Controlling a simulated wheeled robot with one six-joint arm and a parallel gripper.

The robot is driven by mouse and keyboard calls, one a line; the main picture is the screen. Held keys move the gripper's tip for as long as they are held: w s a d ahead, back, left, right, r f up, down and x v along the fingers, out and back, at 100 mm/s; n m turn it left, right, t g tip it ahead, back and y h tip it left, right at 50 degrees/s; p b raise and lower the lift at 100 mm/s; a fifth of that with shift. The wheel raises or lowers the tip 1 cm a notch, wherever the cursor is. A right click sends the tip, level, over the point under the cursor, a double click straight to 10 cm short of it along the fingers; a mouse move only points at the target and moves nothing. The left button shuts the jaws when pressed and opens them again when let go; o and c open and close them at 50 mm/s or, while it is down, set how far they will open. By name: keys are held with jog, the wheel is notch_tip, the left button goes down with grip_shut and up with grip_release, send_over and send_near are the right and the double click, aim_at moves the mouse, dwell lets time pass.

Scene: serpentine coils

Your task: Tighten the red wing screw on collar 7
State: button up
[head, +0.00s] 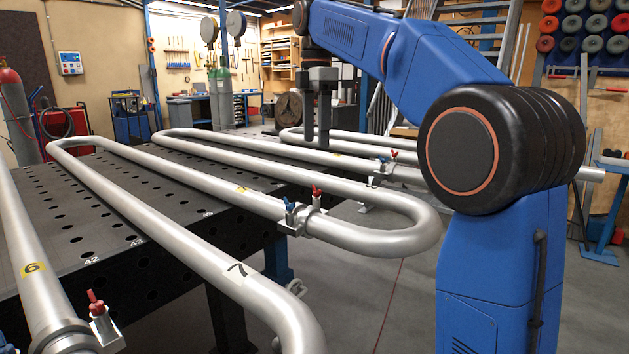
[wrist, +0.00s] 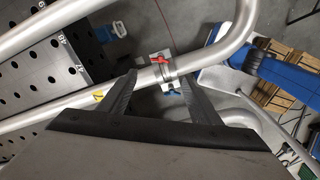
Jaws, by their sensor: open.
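A mark reading 7 (head: 237,268) is on the near pipe in the head view; the collar it belongs to does not show clearly. A middle collar (head: 298,220) carries a red wing screw (head: 316,192) and a blue one (head: 290,205); its yellow label is too small to read. A farther collar (head: 381,170) also has a red wing screw (head: 394,154). My gripper (head: 317,138) points down over the far pipes, open. In the wrist view, a collar with a red wing screw (wrist: 162,60) and a blue wing screw (wrist: 172,92) lies between the open fingers (wrist: 161,78); its number is unclear.
A pipe marked 6 (head: 33,270) with another red wing screw (head: 95,301) stands at the near left. The perforated black table (head: 110,215) lies under the coils. Parallel pipes and bends crowd the space; grey floor (head: 385,285) is open at the right.

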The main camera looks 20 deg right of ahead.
aim_at(316, 186)
notch_tip(316, 186, down, 12)
jog(key=shift+f, duration=0.1)
dwell(0.4)
jog(key=shift+c, duration=0.4)
jog(key=c, duration=1)
